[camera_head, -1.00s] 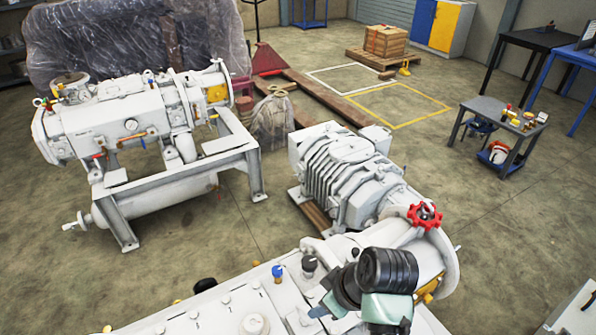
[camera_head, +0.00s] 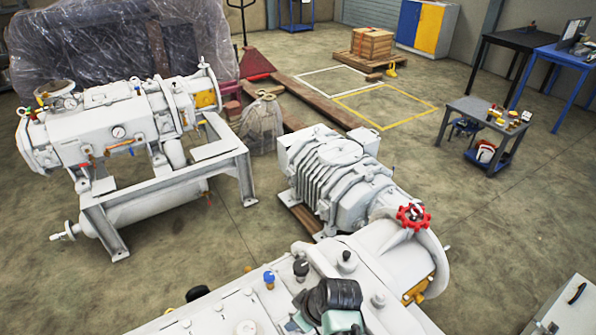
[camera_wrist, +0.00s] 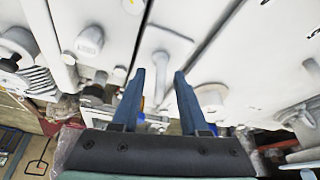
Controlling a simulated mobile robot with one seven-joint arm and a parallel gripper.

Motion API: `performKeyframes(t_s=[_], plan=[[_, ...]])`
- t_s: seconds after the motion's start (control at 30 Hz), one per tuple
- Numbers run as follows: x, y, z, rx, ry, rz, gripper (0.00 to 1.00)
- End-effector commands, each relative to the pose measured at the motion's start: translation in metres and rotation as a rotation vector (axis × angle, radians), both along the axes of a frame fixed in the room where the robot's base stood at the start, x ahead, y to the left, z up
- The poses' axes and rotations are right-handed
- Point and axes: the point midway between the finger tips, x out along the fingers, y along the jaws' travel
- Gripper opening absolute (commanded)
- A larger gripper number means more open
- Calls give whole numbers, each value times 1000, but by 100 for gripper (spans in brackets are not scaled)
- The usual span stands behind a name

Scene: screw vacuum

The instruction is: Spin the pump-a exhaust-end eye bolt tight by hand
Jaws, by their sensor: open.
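The large white pump (camera_head: 235,295) fills the lower part of the head view, with several caps and plugs along its top. I cannot make out for certain which fitting is the exhaust-end eye bolt. In the head view my black and teal wrist is over the near pump's top, and the fingertips are not clear.
A red handwheel (camera_head: 413,217) rises at the pump's right end. A ribbed white blower (camera_head: 340,175) stands behind it. Another white pump (camera_head: 110,125) sits on a frame at left. A small grey table (camera_head: 485,115) with parts stands at right. Open floor lies between.

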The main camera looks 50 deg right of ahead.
Motion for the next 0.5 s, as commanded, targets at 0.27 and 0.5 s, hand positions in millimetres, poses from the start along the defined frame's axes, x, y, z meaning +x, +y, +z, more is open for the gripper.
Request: performKeyframes(t_s=[0.27, 0.5], plan=[[0, 0, 0, 0, 0, 0, 12], [0, 0, 0, 0, 0, 0, 0]])
